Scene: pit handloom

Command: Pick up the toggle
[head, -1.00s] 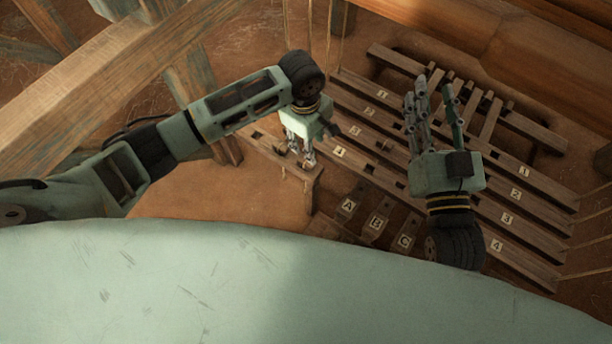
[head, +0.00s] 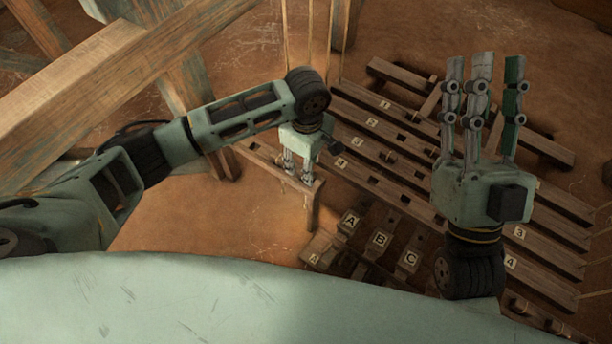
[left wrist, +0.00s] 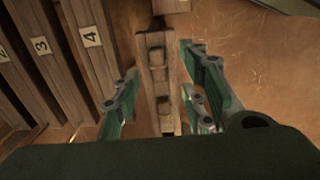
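No toggle can be named for certain. In the left wrist view, two small wooden blocks, an upper one (left wrist: 156,57) and a lower one (left wrist: 165,104), sit on a narrow wooden rail (left wrist: 150,88); either may be the toggle. My left gripper (left wrist: 160,78) is open, its fingers apart on both sides of the rail, with nothing held. In the head view my left gripper (head: 297,180) points down over the end of that low rail, and the blocks are hidden or too small to tell. My right gripper (head: 486,75) is open and empty, fingers upward, above the slatted frame.
Wooden slats (head: 385,143) numbered with tags lie at the right. Pedals (head: 380,240) tagged A, B and C lie in front of them. Thin cords (head: 310,40) hang behind my left gripper. A thick timber frame (head: 110,70) stands at the left. Bare earth lies between.

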